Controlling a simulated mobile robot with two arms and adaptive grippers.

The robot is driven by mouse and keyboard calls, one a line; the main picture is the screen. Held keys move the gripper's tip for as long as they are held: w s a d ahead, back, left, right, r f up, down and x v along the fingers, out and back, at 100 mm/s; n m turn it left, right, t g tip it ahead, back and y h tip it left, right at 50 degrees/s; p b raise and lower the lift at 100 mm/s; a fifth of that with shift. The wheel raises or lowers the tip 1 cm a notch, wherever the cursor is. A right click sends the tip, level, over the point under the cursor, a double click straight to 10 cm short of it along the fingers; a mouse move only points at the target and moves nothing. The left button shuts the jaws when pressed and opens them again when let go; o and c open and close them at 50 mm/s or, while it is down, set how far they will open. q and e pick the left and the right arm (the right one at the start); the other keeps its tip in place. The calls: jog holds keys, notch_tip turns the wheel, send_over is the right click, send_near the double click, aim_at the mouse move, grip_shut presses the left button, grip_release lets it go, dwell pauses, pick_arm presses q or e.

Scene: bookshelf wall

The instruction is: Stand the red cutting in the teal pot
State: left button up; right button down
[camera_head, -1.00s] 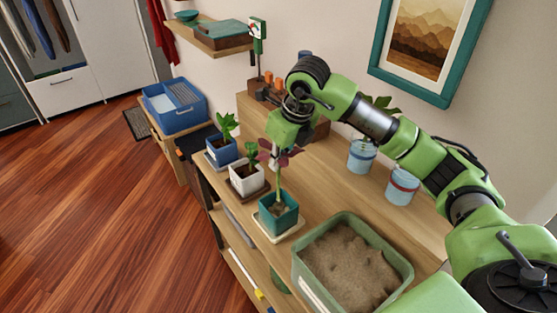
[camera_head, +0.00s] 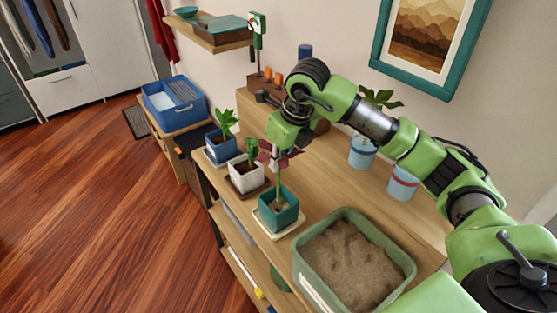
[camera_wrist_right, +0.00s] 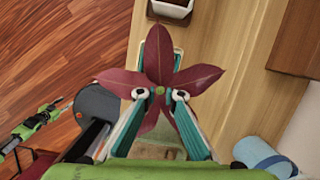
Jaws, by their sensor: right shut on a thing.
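The red cutting, with dark red pointed leaves (camera_head: 265,154) and a green stem, stands roughly upright in the teal pot (camera_head: 277,217). The pot sits on a pale saucer on the wooden bench. My right gripper (camera_head: 284,158) is above the pot, shut on the cutting near its leaves. In the right wrist view the leaves (camera_wrist_right: 160,76) spread around the fingertips (camera_wrist_right: 160,95) and hide much of the pot. How the stem's foot meets the soil is hard to make out. A small green and black part at that view's left edge may be my left gripper; its fingers are unclear.
A white pot (camera_head: 246,180) and a blue pot (camera_head: 221,149), both planted, stand just behind the teal pot. A green tub of soil (camera_head: 308,278) is in front. Two pale blue pails (camera_head: 361,155) stand under my right arm. Bare bench lies between.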

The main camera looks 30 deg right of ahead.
jog(key=shift+f+b, duration=2.5)
jog(key=shift+f, duration=0.7)
jog(key=c, duration=1.7)
grip_release()
jog(key=shift+r, duration=0.2)
jog(key=p+v, duration=0.5)
jog(key=v, duration=0.3)
jog(key=shift+r, duration=0.4)
